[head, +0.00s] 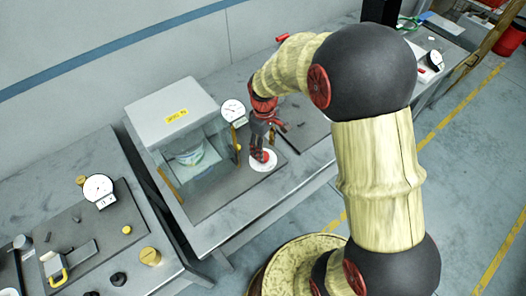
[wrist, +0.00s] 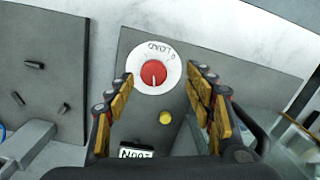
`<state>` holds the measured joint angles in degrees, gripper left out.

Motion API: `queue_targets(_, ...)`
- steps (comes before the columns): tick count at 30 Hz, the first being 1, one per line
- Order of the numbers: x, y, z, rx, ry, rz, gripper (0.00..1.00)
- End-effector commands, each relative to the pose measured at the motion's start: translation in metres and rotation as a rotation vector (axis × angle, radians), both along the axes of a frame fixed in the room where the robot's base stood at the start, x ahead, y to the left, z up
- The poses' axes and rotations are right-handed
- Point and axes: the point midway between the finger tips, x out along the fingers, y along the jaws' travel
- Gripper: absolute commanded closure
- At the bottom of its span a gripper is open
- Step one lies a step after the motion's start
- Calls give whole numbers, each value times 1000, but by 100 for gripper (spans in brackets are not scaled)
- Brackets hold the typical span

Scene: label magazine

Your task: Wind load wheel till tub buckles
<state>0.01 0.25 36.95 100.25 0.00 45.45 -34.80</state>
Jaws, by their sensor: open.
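The load wheel looks to be the red knob (wrist: 153,73) on a white marked disc (wrist: 171,54) in the wrist view. A thin pale line marks the knob's face. In the head view the white disc (head: 261,166) lies below my gripper (head: 259,153). My gripper (wrist: 160,74) is open, its fingers spread to either side of the knob. I cannot tell whether they touch it. A pale tub (head: 188,153) with a green marking stands inside the clear-sided box, upright and seen partly through the panel. I cannot make out any buckling.
The clear box has a white top (head: 172,108) with a yellow label. A round dial gauge (head: 232,110) stands beside it. A yellow button (wrist: 166,118) and a small white label (wrist: 136,153) lie near the knob. Another gauge (head: 98,188) and loose parts are on the left bench.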

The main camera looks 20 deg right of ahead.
Motion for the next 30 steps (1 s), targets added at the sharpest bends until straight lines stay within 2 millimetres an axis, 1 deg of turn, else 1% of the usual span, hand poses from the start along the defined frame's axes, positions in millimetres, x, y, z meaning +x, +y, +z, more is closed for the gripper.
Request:
queue_targets(1, 13, 0, 7, 2, -29, 46, 46)
queue_targets(2, 17, 0, 9, 2, -40, 73, 46)
queue_targets(6, 20, 0, 9, 5, -49, 161, 46)
queue_targets(9, 19, 0, 6, 5, -49, 185, 46)
queue_targets(11, 19, 0, 0, 6, -48, 188, 46)
queue_targets(14, 19, 0, -13, 6, -48, 187, 46)
queue_targets(18, 18, 0, -36, 6, -47, 186, 46)
queue_targets(22, 19, 0, -53, 5, -48, 185, 46)
queue_targets(25, 19, 0, -62, 5, -49, 185, 46)
queue_targets(30, 19, 0, -68, 5, -51, 185, 46)
